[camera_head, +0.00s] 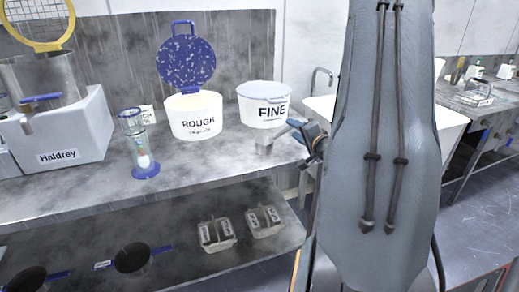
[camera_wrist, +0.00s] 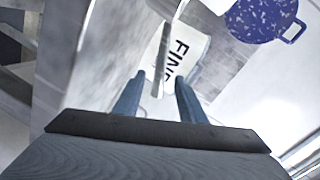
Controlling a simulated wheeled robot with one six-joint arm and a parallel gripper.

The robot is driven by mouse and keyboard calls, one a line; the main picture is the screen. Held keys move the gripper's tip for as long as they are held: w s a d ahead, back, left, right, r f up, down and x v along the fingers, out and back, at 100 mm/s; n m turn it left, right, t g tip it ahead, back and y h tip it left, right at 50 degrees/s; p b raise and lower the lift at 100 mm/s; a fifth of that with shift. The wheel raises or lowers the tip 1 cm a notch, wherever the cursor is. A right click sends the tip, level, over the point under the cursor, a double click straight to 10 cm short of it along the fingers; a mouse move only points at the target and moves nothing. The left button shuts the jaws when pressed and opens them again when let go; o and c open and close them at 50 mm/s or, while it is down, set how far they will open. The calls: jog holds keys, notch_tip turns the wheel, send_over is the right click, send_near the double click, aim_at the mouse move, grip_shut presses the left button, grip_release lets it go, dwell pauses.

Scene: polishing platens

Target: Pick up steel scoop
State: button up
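In the head view a small grey metal piece, apparently the steel scoop (camera_head: 263,146), is at the counter's front edge before the tub marked FINE (camera_head: 264,106). My gripper (camera_head: 294,127) is just right of it, beside the tub, partly hidden by my arm. In the wrist view the two blue-grey fingers of my gripper (camera_wrist: 160,92) stand apart. A narrow metal strip, apparently the scoop's handle (camera_wrist: 162,72), runs between them with a gap on each side. The FINE tub (camera_wrist: 190,48) lies behind it. The scoop's full shape cannot be made out.
A glass cylinder (camera_head: 133,135) stands further left near the Haldrey box (camera_head: 62,140). Grey caddies (camera_head: 215,234) and dark round vessels (camera_head: 131,257) occupy the lower shelf.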

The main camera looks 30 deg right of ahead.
jog(key=shift+x, duration=1.25)
jog(key=shift+a+p+x, duration=0.15)
jog(key=shift+p+x, duration=0.25)
jog(key=shift+x, duration=0.95)
jog(key=shift+a+p+x, duration=0.1)
jog(key=shift+p+x, duration=0.25)
jog(key=shift+x, duration=0.95)
jog(key=shift+f, duration=0.15)
grip_shut()
